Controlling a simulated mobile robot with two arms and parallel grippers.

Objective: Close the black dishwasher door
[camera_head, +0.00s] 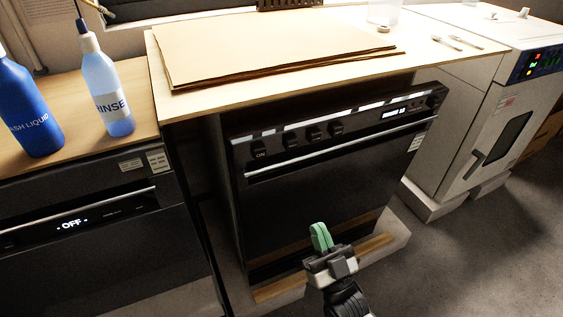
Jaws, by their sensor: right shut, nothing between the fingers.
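A black dishwasher with a black front door (320,185) stands under the wooden counter in the middle of the head view. Its control strip (340,118) has several knobs and a lit display, with a silver bar below. The door looks upright and shut or nearly shut; I cannot tell if a small gap is left. My right gripper (320,237), with green fingertips, is shut and empty in front of the door's lower part. I cannot tell whether it touches the door. My left gripper is not in view.
A second black appliance (90,240) reading OFF stands at the left, with a blue bottle (30,105) and a rinse bottle (108,90) above it. Brown sheets (265,45) lie on the counter. A white oven (485,110) stands at the right. Grey floor (460,250) is clear at lower right.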

